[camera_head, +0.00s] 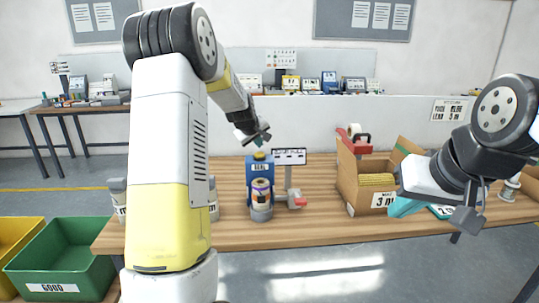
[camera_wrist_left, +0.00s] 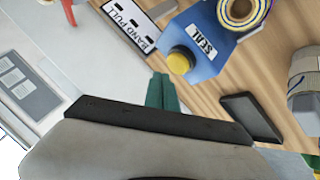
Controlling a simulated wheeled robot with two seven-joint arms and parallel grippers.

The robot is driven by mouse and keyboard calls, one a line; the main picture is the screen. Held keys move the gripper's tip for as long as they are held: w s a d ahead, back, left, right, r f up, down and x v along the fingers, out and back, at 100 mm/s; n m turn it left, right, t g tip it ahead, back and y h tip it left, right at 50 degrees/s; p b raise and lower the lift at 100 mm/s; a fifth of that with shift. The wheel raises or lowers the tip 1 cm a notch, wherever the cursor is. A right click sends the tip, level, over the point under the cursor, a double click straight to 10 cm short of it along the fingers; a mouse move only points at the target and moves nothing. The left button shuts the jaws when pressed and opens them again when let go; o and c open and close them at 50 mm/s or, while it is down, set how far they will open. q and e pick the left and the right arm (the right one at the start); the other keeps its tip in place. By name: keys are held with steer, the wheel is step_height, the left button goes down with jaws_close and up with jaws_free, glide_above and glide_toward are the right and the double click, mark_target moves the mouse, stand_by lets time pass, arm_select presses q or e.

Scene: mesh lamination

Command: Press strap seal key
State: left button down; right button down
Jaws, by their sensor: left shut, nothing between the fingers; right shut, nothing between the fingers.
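The blue sealer (camera_head: 259,171) with a "SEAL" label stands on the wooden table, with a round yellow key (camera_head: 259,156) on its top. In the left wrist view the yellow key (camera_wrist_left: 180,62) sits beside my left fingertips. My left gripper (camera_head: 267,150) is shut and empty, pointing down just above the sealer's top. Its teal fingers also show in the left wrist view (camera_wrist_left: 161,88). I cannot tell whether they touch the key. A banded roll (camera_head: 261,194) stands in front of the sealer.
A "BAND PULL" sign (camera_head: 289,157) on a post with a red-handled part (camera_head: 297,202) stands right of the sealer. An open cardboard box (camera_head: 361,184) and a red tape dispenser (camera_head: 356,141) are further right. Green (camera_head: 58,262) and yellow bins stand at left. The front middle table is clear.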

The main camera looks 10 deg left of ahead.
mark_target(259, 155)
arm_select(q)
steer(key=shift+r, duration=2.15)
steer(key=shift+s+d+r, duration=0.1)
steer(key=shift+s+r, duration=0.1)
steer(key=shift+s, duration=0.1)
steer(key=s+d+r+m+g+h, duration=0.1)
steer(key=s+d+r+m, duration=0.1)
steer(key=s, duration=0.8)
steer(key=s+d+r+m, duration=0.2)
steer(key=s+r, duration=0.1)
steer(key=s, duration=0.7)
steer(key=s+d+r+m+g+h, duration=0.1)
steer(key=s+d+r+m, duration=0.1)
steer(key=s, duration=0.8)
steer(key=s+d+f+m, duration=0.1)
steer(key=s+f, duration=0.1)
steer(key=s, duration=0.4)
steer(key=s+f+m+g, duration=0.1)
steer(key=s+m, duration=0.1)
steer(key=s, duration=0.4)
steer(key=shift+s+d+f, duration=0.25)
steer(key=shift+d+f, duration=0.1)
steer(key=shift+d, duration=0.05)
